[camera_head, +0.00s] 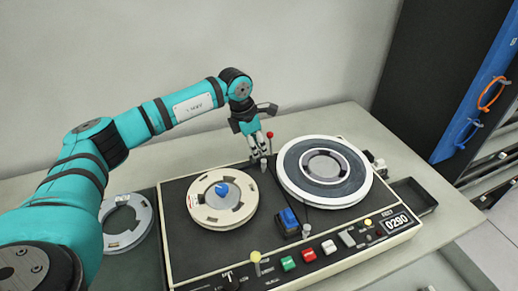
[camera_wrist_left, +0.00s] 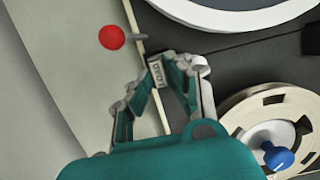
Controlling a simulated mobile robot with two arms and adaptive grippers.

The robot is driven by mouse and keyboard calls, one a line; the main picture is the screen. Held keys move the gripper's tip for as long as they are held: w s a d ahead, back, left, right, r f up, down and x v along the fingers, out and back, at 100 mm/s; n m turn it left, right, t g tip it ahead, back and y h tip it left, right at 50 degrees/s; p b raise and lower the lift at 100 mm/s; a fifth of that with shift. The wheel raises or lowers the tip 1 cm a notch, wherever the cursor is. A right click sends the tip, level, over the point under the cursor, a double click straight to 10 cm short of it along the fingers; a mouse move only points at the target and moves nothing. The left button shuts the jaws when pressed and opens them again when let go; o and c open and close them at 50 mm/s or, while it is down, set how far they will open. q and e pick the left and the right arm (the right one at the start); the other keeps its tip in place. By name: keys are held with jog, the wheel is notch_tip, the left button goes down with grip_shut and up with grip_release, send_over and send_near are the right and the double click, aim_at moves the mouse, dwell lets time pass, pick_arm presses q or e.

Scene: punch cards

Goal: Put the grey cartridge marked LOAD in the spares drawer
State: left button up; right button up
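A small grey cartridge (camera_wrist_left: 157,72) with lettering that looks like LOAD shows between the fingertips in the wrist view. My left gripper (camera_head: 260,158) points down at the back edge of the tape machine, between its two reels. In the wrist view the fingers of the left gripper (camera_wrist_left: 160,76) close in on the cartridge from both sides and appear shut on it. In the head view the fingers mostly hide the cartridge. An open dark drawer (camera_head: 414,197) sticks out at the machine's right side and looks empty. My right gripper is not in view.
The machine carries a cream reel (camera_head: 222,199) with a blue knob and a larger white-rimmed reel (camera_head: 325,172). A red ball-topped lever (camera_head: 270,135) stands close to the gripper. A loose grey reel (camera_head: 125,221) lies left.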

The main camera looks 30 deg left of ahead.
pick_arm(q)
jog(key=shift+r, duration=0.1)
grip_shut()
jog(key=shift+r+p, duration=0.45)
jog(key=shift+r, duration=0.15)
jog(key=shift+w+d+p+v, duration=0.15)
jog(key=shift+p+v, duration=0.3)
jog(key=shift+v, duration=0.3)
jog(key=shift+w+d+p+v, duration=0.1)
jog(key=shift+p+v, duration=0.4)
jog(key=shift+v, duration=0.25)
jog(key=shift+w+d+p+v, duration=0.15)
jog(key=shift+p+v, duration=0.3)
jog(key=shift+v, duration=0.35)
